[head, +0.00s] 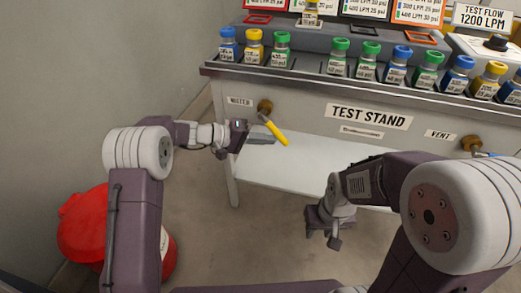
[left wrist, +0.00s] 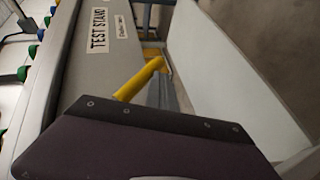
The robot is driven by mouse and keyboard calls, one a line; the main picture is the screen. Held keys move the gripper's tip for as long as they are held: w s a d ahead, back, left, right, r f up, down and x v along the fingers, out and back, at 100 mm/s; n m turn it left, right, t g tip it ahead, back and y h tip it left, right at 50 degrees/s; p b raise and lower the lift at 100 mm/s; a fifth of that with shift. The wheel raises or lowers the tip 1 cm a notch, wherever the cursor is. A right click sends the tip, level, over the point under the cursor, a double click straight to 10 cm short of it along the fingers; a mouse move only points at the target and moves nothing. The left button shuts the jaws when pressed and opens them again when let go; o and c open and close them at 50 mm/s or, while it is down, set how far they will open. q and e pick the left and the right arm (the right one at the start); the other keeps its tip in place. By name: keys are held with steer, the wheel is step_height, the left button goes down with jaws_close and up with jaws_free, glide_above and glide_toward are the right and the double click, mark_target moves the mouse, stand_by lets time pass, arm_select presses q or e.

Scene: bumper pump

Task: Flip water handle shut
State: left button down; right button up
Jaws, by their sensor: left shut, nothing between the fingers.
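The water handle (head: 277,132) is a yellow lever in the head view. It slants down and to the right below the brass water valve (head: 265,106) on the test stand's front, beside the WATER label (head: 239,102). My left gripper (head: 264,134) is shut and empty, its fingers close to the left side of the handle; I cannot tell whether they touch. In the left wrist view the yellow handle (left wrist: 139,80) shows just beyond the dark gripper body, which hides part of the scene. My right gripper (head: 324,226) hangs low before the stand, away from the handle; its finger opening is unclear.
The test stand (head: 300,105) carries a row of capped bottles (head: 340,57) along its top. A brass vent valve (head: 472,144) is at the right. A white lower shelf (head: 300,165) lies below the handle. A red container (head: 85,225) stands on the floor at left.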

mark_target(278, 137)
arm_select(q)
steer(key=d+h+b, duration=0.1)
steer(key=n+h+b, duration=0.1)
steer(key=s+d+r+h+b, duration=0.1)
steer(key=h+b, duration=0.1)
steer(key=shift+d+n, duration=0.3)
steer(key=shift+n, duration=0.1)
steer(key=shift+d+r+h, duration=0.25)
steer(key=shift+r+h, duration=0.15)
steer(key=shift+s+d+r, duration=0.15)
steer(key=shift+d+r, duration=0.25)
steer(key=shift+r, duration=0.25)
steer(key=shift+s+d+r, duration=0.1)
steer(key=shift+d+r, duration=0.25)
steer(key=shift+r, duration=0.25)
